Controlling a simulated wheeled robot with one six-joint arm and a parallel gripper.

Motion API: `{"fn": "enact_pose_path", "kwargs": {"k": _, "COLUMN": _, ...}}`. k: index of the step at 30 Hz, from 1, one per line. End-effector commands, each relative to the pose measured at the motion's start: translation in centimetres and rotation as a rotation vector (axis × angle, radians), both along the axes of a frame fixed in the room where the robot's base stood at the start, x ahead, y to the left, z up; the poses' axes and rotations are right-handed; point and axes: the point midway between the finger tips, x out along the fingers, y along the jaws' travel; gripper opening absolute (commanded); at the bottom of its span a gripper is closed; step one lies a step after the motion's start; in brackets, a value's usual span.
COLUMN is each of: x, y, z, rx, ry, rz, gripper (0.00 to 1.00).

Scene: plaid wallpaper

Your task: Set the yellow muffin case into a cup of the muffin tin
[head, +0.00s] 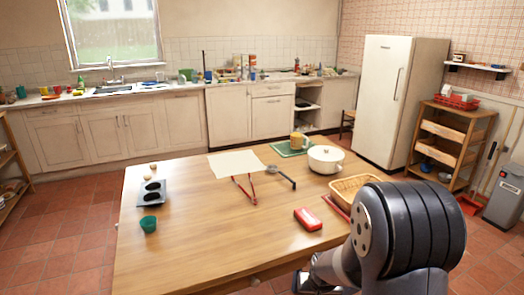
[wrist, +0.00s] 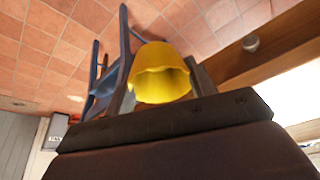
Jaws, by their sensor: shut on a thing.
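The yellow muffin case (wrist: 160,75) is between the fingers of my gripper (wrist: 163,80) in the wrist view. My gripper is shut on it, and its open, wavy mouth faces the camera. The yellow case and the gripper's fingertips do not show in the head view, where my arm fills the lower right. The muffin tin (head: 142,199) is a grey tray at the left end of the wooden table, with two dark cups that look empty. My gripper is far from it, near the table's right side.
A green cup-shaped case (head: 149,225) stands in front of the tin, and small round pale things (head: 152,167) lie behind it. A red box (head: 308,219), wicker basket (head: 352,188), white pot (head: 326,160) and pale sheet (head: 236,163) are on the table (head: 215,235). Its front middle is clear.

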Motion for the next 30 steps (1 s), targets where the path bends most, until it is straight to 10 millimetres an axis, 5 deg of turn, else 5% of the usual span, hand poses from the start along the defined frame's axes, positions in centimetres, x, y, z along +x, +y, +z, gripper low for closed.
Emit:
{"fn": "enact_pose_path", "kwargs": {"k": 4, "x": -1.2, "y": -0.2, "z": 1.9, "rx": -0.005, "ry": 0.0, "rz": 0.031, "gripper": 0.28}}
{"fn": "enact_pose_path", "kwargs": {"k": 16, "x": -2.5, "y": -0.8, "z": 2.4, "rx": -0.016, "ry": -0.007, "rz": 0.064, "gripper": 0.28}}
{"fn": "enact_pose_path", "kwargs": {"k": 30, "x": -2.4, "y": -6.8, "z": 2.3, "rx": -0.015, "ry": -0.005, "rz": 0.061, "gripper": 0.28}}
